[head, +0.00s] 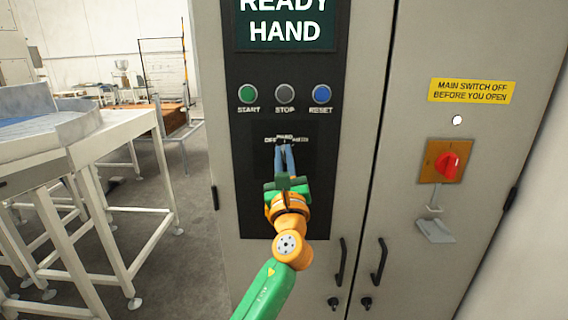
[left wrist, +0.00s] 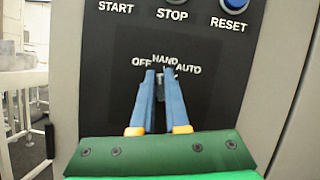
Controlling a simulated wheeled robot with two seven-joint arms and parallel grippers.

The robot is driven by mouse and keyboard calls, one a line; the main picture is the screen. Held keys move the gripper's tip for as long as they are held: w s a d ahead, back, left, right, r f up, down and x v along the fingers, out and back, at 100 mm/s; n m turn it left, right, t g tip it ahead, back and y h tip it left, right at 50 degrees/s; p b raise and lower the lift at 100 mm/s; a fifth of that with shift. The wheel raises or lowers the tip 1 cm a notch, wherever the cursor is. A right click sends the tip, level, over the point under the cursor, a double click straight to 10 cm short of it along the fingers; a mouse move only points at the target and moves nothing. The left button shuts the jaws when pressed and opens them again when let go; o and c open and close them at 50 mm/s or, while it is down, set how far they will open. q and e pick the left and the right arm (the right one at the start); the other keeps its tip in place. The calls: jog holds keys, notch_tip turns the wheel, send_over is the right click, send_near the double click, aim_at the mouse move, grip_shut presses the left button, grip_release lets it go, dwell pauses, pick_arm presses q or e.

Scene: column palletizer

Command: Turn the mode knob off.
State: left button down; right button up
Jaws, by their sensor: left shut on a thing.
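The mode knob (left wrist: 167,74) is on the dark panel under the words OFF, HAND and AUTO. It is mostly hidden between my left gripper's fingertips, so I cannot make out its pointer. My left gripper (head: 285,148) reaches up to the panel, and its two blue fingers (left wrist: 160,76) are closed around the knob. The green display (head: 285,28) above reads READY HAND. My right gripper is in neither view.
Green START (head: 247,94), grey STOP (head: 285,94) and blue RESET (head: 321,94) buttons sit above the knob. A red main switch (head: 447,166) is on the right cabinet door. Two black door handles (head: 341,262) are below. A white-framed conveyor (head: 110,135) stands at left.

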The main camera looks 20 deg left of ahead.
pick_arm(q)
jog(key=n, duration=0.1)
jog(key=n+g+y+b, duration=0.1)
jog(key=n, duration=0.1)
jog(key=n+b, duration=0.1)
jog(key=shift+f+n+g+y, duration=0.3)
jog(key=shift+n+y, duration=0.1)
jog(key=shift+a+r+n+g+y+b, duration=0.1)
jog(key=shift+n+g+y+b, duration=0.3)
jog(key=shift+n, duration=0.75)
jog(key=shift+n+g+y+b, duration=0.15)
jog(key=shift+n+g, duration=0.35)
jog(key=shift+n, duration=0.65)
jog(key=c, duration=1)
grip_release()
jog(key=shift+o, duration=0.4)
jog(key=shift+w, duration=0.1)
